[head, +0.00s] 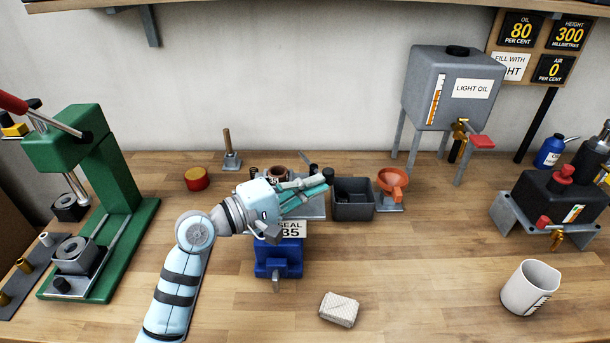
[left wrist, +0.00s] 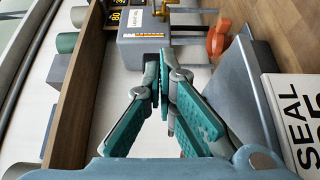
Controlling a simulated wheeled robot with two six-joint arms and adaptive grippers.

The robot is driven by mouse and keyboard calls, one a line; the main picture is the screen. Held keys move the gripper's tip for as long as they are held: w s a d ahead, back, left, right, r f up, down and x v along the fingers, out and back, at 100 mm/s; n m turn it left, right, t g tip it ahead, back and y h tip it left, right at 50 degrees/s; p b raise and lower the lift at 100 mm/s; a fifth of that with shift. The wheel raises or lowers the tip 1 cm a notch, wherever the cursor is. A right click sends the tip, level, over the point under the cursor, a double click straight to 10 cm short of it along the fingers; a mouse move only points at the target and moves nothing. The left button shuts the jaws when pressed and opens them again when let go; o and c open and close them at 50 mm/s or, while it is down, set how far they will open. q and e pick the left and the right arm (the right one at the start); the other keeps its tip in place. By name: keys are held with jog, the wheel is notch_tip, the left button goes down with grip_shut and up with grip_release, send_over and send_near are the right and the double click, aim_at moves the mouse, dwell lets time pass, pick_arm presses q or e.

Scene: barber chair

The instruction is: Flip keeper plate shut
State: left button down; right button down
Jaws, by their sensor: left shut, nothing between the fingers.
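My left gripper (head: 328,178) is shut and empty, its teal fingers together above the blue fixture (head: 276,262) and pointing right. The fingers also show closed in the left wrist view (left wrist: 166,85). The fixture carries a white label (head: 291,229) with "SEAL" and a partly covered number; the label shows at the right edge of the left wrist view (left wrist: 295,120). I cannot clearly pick out the keeper plate; my gripper and forearm cover much of the area behind the fixture. My right gripper is not in view.
A dark open bin (head: 354,207) and an orange funnel (head: 394,181) stand right of the gripper. A green press (head: 108,165) is at left, the light oil tank (head: 447,90) at back right.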

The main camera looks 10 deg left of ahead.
pick_arm(q)
jog(key=p, duration=0.1)
jog(key=d+n+t+y+p, duration=0.1)
jog(key=p, duration=0.1)
jog(key=shift+w+d+r+y, duration=0.15)
jog(key=shift+d+r+y, duration=0.05)
jog(key=shift+r+y, duration=0.15)
jog(key=shift+w+d+f+p, duration=0.1)
jog(key=shift+w+d+p, duration=0.15)
jog(key=shift+d+p, duration=0.3)
jog(key=shift+p+x, duration=0.7)
jog(key=shift+x, duration=1.7)
jog(key=shift+d+f, duration=0.1)
jog(key=shift+s, duration=0.1)
send_near(332, 180)
jog(key=shift+w+d+f, duration=0.1)
jog(key=shift+w+d, duration=0.35)
jog(key=shift+w, duration=0.05)
jog(key=shift+a, duration=0.1)
